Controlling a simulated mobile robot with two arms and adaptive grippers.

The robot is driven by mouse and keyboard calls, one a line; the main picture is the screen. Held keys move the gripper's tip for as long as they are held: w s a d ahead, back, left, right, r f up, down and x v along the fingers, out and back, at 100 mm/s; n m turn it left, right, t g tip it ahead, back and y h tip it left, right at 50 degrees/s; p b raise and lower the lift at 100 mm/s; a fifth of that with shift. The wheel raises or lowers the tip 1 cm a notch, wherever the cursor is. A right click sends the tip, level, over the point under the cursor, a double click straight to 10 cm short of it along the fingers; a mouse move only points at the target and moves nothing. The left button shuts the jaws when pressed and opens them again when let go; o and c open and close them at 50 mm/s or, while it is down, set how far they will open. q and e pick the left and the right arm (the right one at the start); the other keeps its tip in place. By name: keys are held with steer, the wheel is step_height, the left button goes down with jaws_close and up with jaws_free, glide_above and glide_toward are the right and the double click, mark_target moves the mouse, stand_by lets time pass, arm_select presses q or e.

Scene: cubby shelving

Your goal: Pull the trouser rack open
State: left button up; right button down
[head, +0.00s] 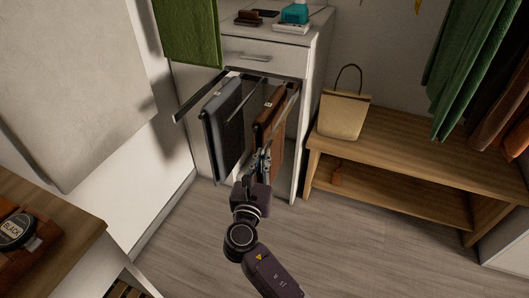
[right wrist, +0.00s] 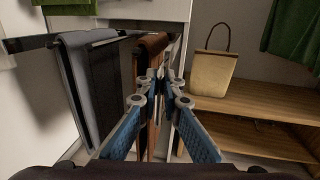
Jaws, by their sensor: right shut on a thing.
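The trouser rack (head: 198,97) is a dark metal frame sticking out of the white cabinet below its drawer. It also shows in the right wrist view (right wrist: 27,43). Grey trousers (head: 224,130) hang on its left part and brown trousers (head: 268,112) on its right part. My right gripper (head: 262,158) is at the right part of the rack, in front of the brown trousers. In the right wrist view its fingers (right wrist: 160,84) are closed together on the rack; the exact contact is hidden. My left gripper is not in view.
The white cabinet (head: 314,75) stands behind the rack, with a closed drawer (head: 258,56) above it. A wooden bench (head: 415,150) with a beige bag (head: 343,114) is at the right. A wooden counter (head: 75,240) is at the lower left. The floor (head: 350,245) in front is clear.

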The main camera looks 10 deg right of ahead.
steer(key=shift+r, duration=0.2)
steer(key=c, duration=2.2)
jaws_free()
steer(key=shift+o, duration=0.4)
steer(key=shift+s+f, duration=0.1)
steer(key=shift+s, duration=0.05)
steer(key=v, duration=1.2)
